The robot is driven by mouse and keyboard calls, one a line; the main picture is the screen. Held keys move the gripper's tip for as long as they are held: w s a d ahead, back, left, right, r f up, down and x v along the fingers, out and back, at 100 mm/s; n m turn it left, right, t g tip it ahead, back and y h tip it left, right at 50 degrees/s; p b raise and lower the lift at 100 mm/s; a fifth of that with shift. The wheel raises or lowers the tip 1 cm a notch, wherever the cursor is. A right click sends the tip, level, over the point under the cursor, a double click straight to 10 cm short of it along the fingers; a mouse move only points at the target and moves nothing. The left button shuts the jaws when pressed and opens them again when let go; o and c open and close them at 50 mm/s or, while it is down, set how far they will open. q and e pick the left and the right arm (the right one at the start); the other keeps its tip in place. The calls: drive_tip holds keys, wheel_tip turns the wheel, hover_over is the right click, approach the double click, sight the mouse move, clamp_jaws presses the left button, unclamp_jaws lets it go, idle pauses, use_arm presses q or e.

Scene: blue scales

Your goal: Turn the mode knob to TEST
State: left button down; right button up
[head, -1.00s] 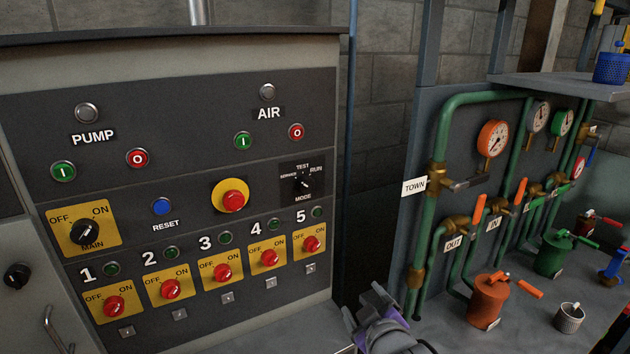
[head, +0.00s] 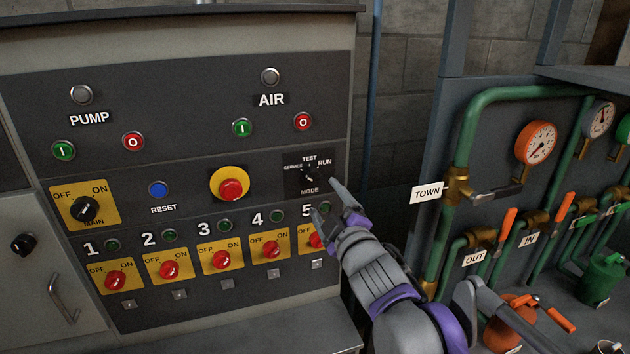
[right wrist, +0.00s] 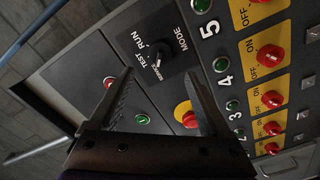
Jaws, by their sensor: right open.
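The black mode knob (head: 309,175) sits on a small dark plate at the right of the control panel, with SERVICE, TEST and RUN around its top and MODE below. It also shows in the right wrist view (right wrist: 157,61), beyond the gap between the fingers. Which label its pointer faces is too small to tell. My right gripper (head: 330,203) is open and empty, just right of and below the knob and apart from it. Its two spread fingers also show in the right wrist view (right wrist: 157,76). My left gripper is not in view.
A yellow-ringed red button (head: 230,185) is left of the knob. A row of red switches (head: 221,260) runs below, the rightmost partly behind my gripper. Green pipes (head: 460,140) with gauges and orange-handled valves stand to the right.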

sight(314, 181)
drive_tip(key=p+x, duration=0.1)
drive_tip(key=x, duration=0.7)
drive_tip(key=shift+w+f, duration=0.1)
drive_tip(key=shift+w, duration=0.25)
clamp_jaws()
